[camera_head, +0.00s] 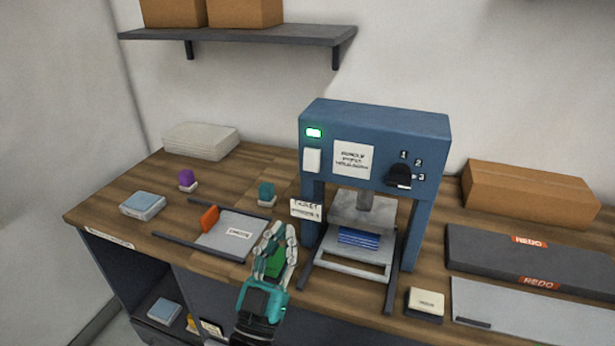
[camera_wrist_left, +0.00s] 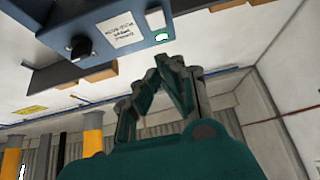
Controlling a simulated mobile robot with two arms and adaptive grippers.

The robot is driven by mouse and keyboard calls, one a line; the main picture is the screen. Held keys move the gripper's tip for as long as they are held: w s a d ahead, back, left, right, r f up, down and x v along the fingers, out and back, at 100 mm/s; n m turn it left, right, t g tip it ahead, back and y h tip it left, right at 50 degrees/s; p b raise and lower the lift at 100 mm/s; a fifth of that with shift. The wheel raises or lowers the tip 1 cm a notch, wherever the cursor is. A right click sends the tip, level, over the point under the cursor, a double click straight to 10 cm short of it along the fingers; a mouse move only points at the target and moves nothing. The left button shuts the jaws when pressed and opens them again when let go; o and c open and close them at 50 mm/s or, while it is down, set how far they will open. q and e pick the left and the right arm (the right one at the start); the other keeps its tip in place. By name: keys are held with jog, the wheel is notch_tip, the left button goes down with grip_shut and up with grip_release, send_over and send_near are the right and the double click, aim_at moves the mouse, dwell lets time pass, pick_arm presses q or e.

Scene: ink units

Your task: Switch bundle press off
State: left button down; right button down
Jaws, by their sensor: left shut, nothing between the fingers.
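The blue bundle press (camera_head: 375,122) stands on the wooden bench, right of centre. Its small lamp (camera_head: 314,132) glows green at the upper left of the front. A white switch (camera_head: 312,160) sits just below the lamp, and a black knob (camera_head: 399,176) with numbers is at the right. A blue bundle (camera_head: 358,237) lies under the press plate. My left gripper (camera_head: 279,234) is shut and empty, in front of the press to its lower left, apart from the switch. The left wrist view shows the gripper (camera_wrist_left: 163,72) with the press front (camera_wrist_left: 75,22) beyond it. My right gripper is not in view.
A hanging tag (camera_head: 306,210) is at the press's left leg. A grey tray (camera_head: 232,236) with an orange block (camera_head: 209,218) lies left of my gripper. A pale block (camera_head: 426,303), dark REDO box (camera_head: 530,262) and cardboard box (camera_head: 528,190) are at the right.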

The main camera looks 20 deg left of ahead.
pick_arm(q)
jog(key=p, duration=0.3)
send_near(314, 153)
notch_tip(314, 153, up, 4)
jog(key=w, duration=0.2)
jog(key=w+f+p, duration=0.1)
jog(key=w, duration=0.1)
jog(key=shift+w+d, duration=0.1)
